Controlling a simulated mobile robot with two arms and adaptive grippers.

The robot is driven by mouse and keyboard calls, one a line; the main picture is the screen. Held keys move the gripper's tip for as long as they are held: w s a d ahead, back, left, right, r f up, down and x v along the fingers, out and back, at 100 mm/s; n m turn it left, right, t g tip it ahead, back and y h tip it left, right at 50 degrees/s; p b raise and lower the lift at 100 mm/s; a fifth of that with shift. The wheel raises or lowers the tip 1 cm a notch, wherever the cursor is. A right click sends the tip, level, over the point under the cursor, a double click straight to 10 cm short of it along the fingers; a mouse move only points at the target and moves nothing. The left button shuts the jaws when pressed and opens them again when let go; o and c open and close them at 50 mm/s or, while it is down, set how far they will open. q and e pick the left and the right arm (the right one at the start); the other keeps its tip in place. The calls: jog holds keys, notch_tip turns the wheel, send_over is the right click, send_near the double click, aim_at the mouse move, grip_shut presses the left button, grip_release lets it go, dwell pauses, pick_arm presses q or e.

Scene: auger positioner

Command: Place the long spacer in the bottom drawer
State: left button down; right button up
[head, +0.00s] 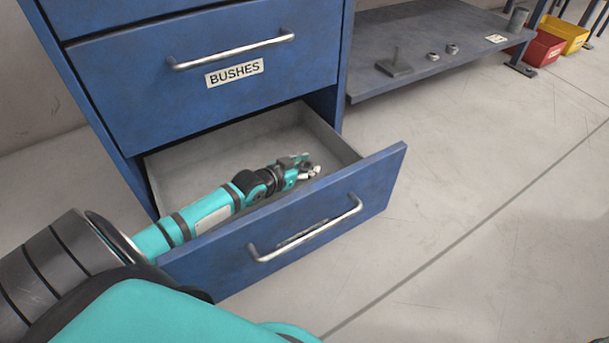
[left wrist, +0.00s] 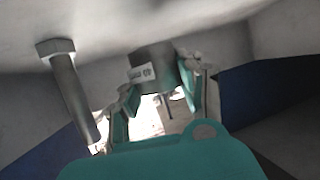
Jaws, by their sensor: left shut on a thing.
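The bottom drawer (head: 375,200) is blue with a metal bar handle and is pulled open, its pale grey inside showing. My left gripper (head: 306,168) reaches over the drawer's front corner, with its fingers within the drawer opening. In the left wrist view my left gripper (left wrist: 163,97) is shut on a dark grey cylinder (left wrist: 152,60) with a white label, which I take as the long spacer. In the head view the gripper mostly hides it. I cannot tell whether it touches the drawer floor. My right gripper is not in view.
A bolt with a hexagonal head (left wrist: 63,75) is beside the gripper in the left wrist view. A shut drawer labelled BUSHES (head: 130,90) is above. A low grey shelf (head: 430,25) holds small parts. Red (head: 543,50) and yellow (head: 572,35) bins stand far right. Floor right is clear.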

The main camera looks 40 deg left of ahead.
aim_at(307, 183)
pick_arm(q)
notch_tip(307, 183, down, 3)
jog(key=shift+f+b, duration=0.1)
jog(key=shift+b, duration=1)
jog(key=shift+r, duration=0.2)
jog(key=shift+s+f, duration=0.1)
jog(key=shift+f, duration=0.5)
jog(key=c, duration=0.9)
grip_release()
jog(key=shift+s+d+f, duration=0.1)
jog(key=shift+s+f, duration=0.05)
jog(key=shift+f, duration=0.15)
jog(key=shift+r, duration=0.3)
jog(key=p+v, duration=0.3)
jog(key=r+p+v, duration=0.1)
jog(key=p+v, duration=0.2)
jog(key=v, duration=0.1)
jog(key=shift+w, duration=0.3)
jog(key=shift+s+r, duration=0.1)
jog(key=shift+s, duration=0.2)
